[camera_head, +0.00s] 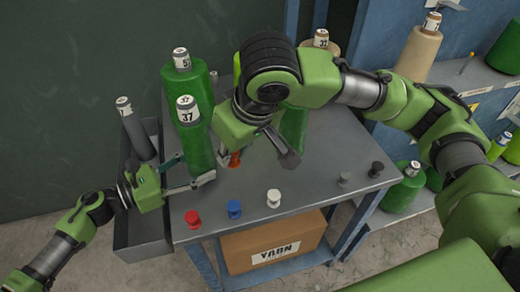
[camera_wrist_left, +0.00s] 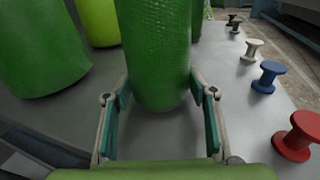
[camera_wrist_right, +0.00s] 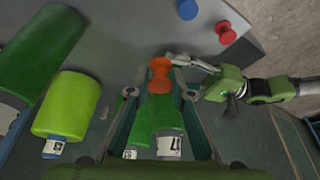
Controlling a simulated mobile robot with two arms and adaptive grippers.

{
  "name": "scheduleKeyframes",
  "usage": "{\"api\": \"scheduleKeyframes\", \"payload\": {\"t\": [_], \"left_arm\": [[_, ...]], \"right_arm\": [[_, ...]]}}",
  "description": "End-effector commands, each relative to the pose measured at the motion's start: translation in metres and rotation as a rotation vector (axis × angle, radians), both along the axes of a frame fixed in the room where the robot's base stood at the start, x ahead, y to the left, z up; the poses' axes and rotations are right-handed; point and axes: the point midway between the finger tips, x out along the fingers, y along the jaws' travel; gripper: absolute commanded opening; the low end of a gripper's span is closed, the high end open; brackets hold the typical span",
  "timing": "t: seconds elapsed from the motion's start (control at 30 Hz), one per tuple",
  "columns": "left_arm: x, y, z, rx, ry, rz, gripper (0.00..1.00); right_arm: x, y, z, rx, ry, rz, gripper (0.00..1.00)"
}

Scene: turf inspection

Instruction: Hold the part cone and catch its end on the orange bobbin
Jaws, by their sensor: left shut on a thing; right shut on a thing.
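The green cone labelled 37 (camera_head: 196,140) stands on the grey table top, and my left gripper (camera_head: 192,182) is shut around its lower part. The left wrist view shows the cone (camera_wrist_left: 157,55) between the two fingers. My right gripper (camera_wrist_right: 160,92) comes down from above, just right of the cone in the head view. It is shut on the orange bobbin (camera_wrist_right: 159,75), which lies between its fingertips close to the cone. In the head view the orange bobbin (camera_head: 234,159) is partly hidden by my right gripper. I cannot make out a yarn end.
Red (camera_head: 193,219), blue (camera_head: 234,209), white (camera_head: 273,198), grey (camera_head: 344,179) and black bobbins (camera_head: 376,169) line the table's front edge. Other green cones stand behind, one labelled (camera_head: 183,75). A grey cone (camera_head: 138,133) stands in the side tray (camera_head: 140,232). Shelves with cones are at right.

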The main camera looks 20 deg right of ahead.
Motion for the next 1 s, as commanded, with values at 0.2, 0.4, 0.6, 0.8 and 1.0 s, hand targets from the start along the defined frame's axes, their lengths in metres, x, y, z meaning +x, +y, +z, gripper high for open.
{"api": "scheduleKeyframes", "payload": {"t": [0.2,0.4,0.6,0.8,1.0], "left_arm": [[0.0,0.0,-0.001,0.001,0.0,0.0,0.4],[0.0,0.0,-0.001,0.001,0.0,0.0,0.4],[0.0,0.0,-0.001,0.001,0.0,0.0,0.4],[0.0,0.0,-0.001,0.001,0.0,0.0,0.4],[0.0,0.0,-0.001,0.001,0.0,0.0,0.4]], "right_arm": [[-0.002,0.018,0.007,-0.01,-0.005,0.071,0.06],[-0.002,0.018,0.007,-0.01,-0.004,0.069,0.06],[0.0,0.019,0.007,-0.01,-0.004,0.067,0.06],[0.015,0.027,0.007,-0.009,-0.004,0.067,0.06],[0.031,0.036,0.007,-0.009,-0.003,0.067,0.06]]}}
